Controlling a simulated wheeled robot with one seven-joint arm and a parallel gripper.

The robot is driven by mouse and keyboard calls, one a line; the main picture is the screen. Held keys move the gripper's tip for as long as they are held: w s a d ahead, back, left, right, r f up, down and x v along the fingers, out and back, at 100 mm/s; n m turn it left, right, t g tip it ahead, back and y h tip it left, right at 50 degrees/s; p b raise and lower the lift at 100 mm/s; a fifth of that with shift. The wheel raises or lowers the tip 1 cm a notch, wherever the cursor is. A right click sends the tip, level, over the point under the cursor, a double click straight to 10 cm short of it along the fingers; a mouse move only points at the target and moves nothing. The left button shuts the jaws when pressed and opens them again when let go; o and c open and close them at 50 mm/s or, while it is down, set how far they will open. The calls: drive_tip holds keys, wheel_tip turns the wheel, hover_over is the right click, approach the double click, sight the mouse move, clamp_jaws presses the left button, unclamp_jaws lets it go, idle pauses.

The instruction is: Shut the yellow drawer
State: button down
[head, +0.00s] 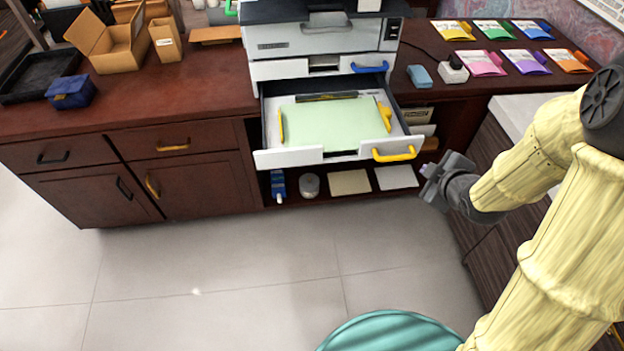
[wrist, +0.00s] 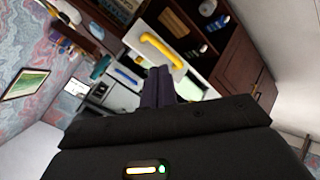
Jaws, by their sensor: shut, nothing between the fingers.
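The yellow drawer is the white-fronted drawer with a yellow handle (head: 394,153) below the printer. It is pulled well out, and green paper (head: 325,124) lies inside. Its white front panel (head: 289,157) faces the room. My gripper (head: 428,174) is shut and empty, to the right of and a little lower than the yellow handle, apart from it in the head view. In the wrist view, the shut fingers (wrist: 158,76) point toward the drawer front, with the yellow handle (wrist: 162,50) just beyond the tips.
The drawer with a blue handle (head: 369,68) just above is shut. The printer (head: 317,40) stands over both. A low shelf underneath holds a blue bottle (head: 278,184) and a grey round object (head: 309,185). A teal round seat (head: 390,332) stands in front; the floor left of it is clear.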

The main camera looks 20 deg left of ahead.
drive_tip(key=s+a+f+n+g+y+b, duration=0.2)
drive_tip(key=s+a+f+n+y+b, duration=0.2)
drive_tip(key=a+n, duration=0.4)
drive_tip(key=s+a+f+n+g+y+b, duration=0.3)
drive_tip(key=s+a+f+n+y+b, duration=0.1)
drive_tip(key=a+n+y+b, duration=0.3)
drive_tip(key=shift+a+f+n+y, duration=0.45)
drive_tip(key=shift+f+n+y, duration=0.15)
drive_tip(key=shift+f+y, duration=0.2)
drive_tip(key=shift+w+a, duration=0.1)
approach(300, 159)
drive_tip(key=s+a, duration=0.2)
drive_tip(key=a, duration=0.2)
drive_tip(key=w+a, duration=0.2)
drive_tip(key=shift+w, duration=0.5)
drive_tip(key=shift+w, duration=0.2)
